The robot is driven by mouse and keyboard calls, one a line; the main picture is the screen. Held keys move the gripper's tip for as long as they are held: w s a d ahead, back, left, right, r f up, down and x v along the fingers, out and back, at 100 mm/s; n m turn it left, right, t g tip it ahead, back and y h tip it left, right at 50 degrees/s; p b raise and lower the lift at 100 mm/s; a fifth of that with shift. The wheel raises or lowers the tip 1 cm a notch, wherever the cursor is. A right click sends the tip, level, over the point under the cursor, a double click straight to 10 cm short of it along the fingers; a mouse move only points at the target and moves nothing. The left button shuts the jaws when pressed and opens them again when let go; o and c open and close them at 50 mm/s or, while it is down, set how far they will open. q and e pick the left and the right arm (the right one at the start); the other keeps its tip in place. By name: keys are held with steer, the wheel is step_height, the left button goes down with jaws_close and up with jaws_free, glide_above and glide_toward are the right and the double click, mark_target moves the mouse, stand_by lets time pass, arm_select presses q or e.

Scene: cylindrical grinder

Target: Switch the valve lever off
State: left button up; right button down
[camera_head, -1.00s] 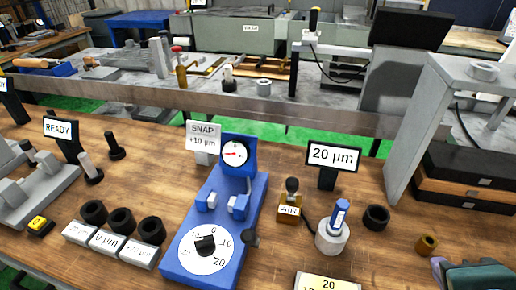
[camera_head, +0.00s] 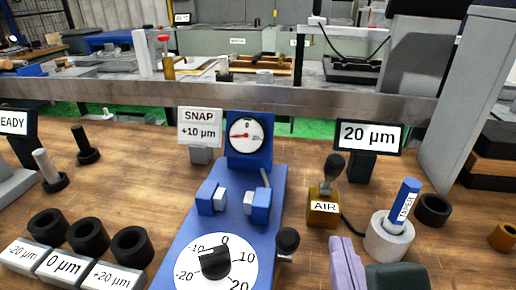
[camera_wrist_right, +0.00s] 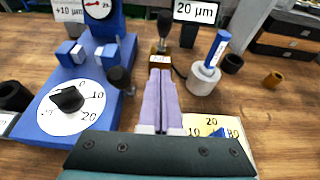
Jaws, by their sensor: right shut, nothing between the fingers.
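The valve is a small brass block marked AIR (camera_head: 323,208), with a lever (camera_head: 333,172) ending in a black knob. The lever stands nearly upright above the block in the head view. In the right wrist view the lever (camera_wrist_right: 163,32) rises just beyond my fingertips, and the block (camera_wrist_right: 159,57) is partly hidden by them. My right gripper (camera_head: 343,243) shows lilac fingers at the bottom of the head view. In the right wrist view the gripper (camera_wrist_right: 162,75) is shut and empty, pointing at the valve, apparently short of the lever. My left gripper is not in view.
Left of the valve stands a blue gauge fixture (camera_head: 222,215) with a dial and a black side knob (camera_head: 288,240). Right of it are a grey holder with a blue TAPER piece (camera_head: 390,238), a black ring (camera_head: 432,210) and a 20 µm display (camera_head: 368,136). A cable leaves the valve.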

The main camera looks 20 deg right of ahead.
glide_toward(330, 178)
steer(key=x, duration=0.5)
steer(key=shift+s+a+f, duration=0.1)
steer(key=shift+f, duration=0.25)
steer(key=shift+w+d+r, duration=0.15)
steer(key=shift+w+d, duration=0.15)
steer(key=shift+w, duration=0.15)
